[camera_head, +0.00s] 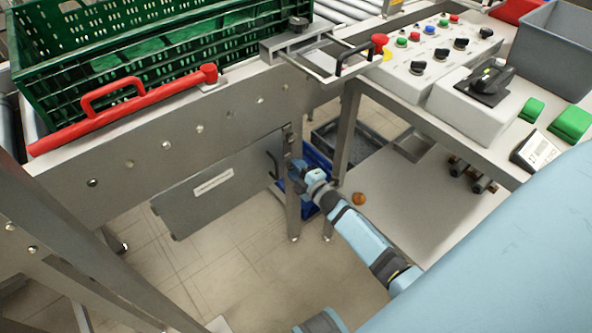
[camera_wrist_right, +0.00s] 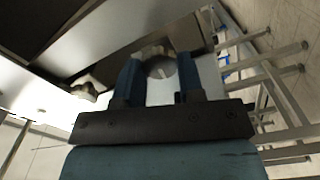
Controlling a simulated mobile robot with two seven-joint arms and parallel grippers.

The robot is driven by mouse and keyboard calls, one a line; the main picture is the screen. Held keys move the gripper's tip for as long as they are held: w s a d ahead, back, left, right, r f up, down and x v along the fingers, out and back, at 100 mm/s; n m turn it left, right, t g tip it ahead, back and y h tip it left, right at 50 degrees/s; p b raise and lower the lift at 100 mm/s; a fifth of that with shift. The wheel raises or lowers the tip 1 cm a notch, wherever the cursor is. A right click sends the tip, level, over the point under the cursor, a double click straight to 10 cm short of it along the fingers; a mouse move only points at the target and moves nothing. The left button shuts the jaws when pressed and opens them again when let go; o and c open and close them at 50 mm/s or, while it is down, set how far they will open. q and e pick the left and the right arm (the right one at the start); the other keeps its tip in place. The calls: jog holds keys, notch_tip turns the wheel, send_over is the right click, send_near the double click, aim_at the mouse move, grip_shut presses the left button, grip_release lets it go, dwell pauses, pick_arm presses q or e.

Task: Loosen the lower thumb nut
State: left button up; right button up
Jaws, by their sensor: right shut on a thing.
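My right gripper (camera_head: 299,170) is under the conveyor side, at the upright leg beside the right end of a grey metal panel (camera_head: 215,188). In the right wrist view my right gripper (camera_wrist_right: 160,78) has its two blue fingers on either side of a round grey thumb nut (camera_wrist_right: 160,68), and is shut on it. A slot or ridge shows across the nut's face. A second pale lobed part (camera_wrist_right: 88,86) shows to the left, partly in shadow; I cannot tell whether it is another nut. The head view does not show the held nut clearly. My left gripper is out of view.
A green crate (camera_head: 60,100) stands on the conveyor behind a red bar (camera_head: 125,112) with a handle. A control panel (camera_head: 430,45) is at upper right. A blue bin (camera_head: 312,160) is behind the gripper. An orange-brown ball (camera_head: 358,198) lies right of it. Floor below is mostly clear.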

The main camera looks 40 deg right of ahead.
jog(key=shift+n, duration=0.6)
jog(key=o, duration=0.9)
jog(key=s, duration=0.4)
jog(key=s+p, duration=0.1)
jog(key=s, duration=0.4)
jog(key=s+d, duration=0.1)
jog(key=s, duration=0.3)
jog(key=shift+s+p, duration=0.4)
